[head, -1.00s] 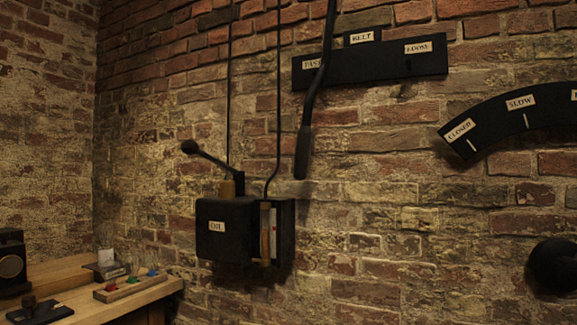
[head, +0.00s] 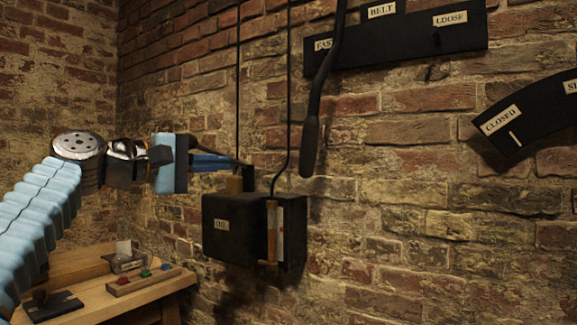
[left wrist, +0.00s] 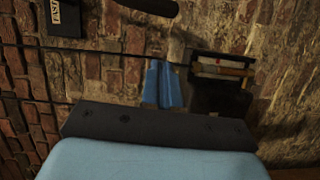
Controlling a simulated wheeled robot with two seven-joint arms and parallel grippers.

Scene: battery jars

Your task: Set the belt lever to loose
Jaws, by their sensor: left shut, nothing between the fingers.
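The belt lever (head: 311,145) is a long dark rod hanging down the brick wall, with a thicker grip at its lower end. It crosses the black belt plate (head: 395,40) at its left part, by the FAST label (head: 323,45); the LOOSE label (head: 450,19) is at the plate's right. My left gripper (head: 232,163) is shut and empty, left of the lever grip and apart from it in the picture. In the left wrist view, its blue fingers (left wrist: 163,85) show below the dark lever grip (left wrist: 150,6). My right gripper is out of view.
A black oil box (head: 230,228) is on the wall just below my left gripper, which hides part of its crank. A curved plate with a CLOSED label (head: 502,119) is at right. A wooden bench (head: 150,292) with small items stands lower left.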

